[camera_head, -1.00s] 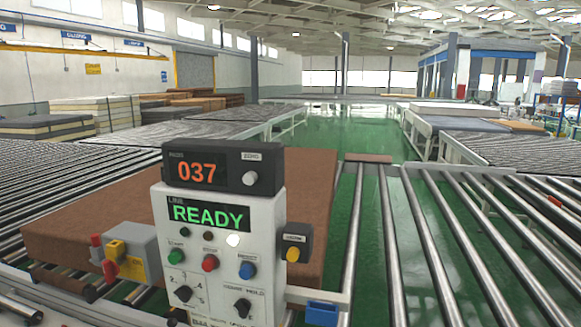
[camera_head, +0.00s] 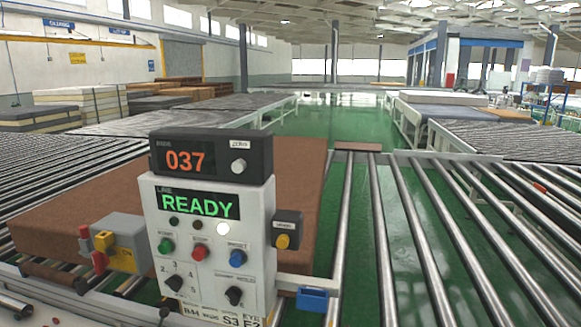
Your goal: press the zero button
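The zero button (camera_head: 238,167) is a round pale button on the right end of the dark display unit (camera_head: 205,143), under a small white label. The display reads 037 in orange. The unit sits on top of a white control box (camera_head: 212,270), whose green screen (camera_head: 197,205) reads READY. A white lamp (camera_head: 223,228) glows below that screen. My gripper does not show in this view.
Green, red and blue buttons and two black knobs are on the box front. A yellow button (camera_head: 283,241) is on its right side and a grey box (camera_head: 122,240) with red and yellow parts on its left. A brown mattress (camera_head: 80,200) lies behind, with roller conveyors (camera_head: 425,230) right.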

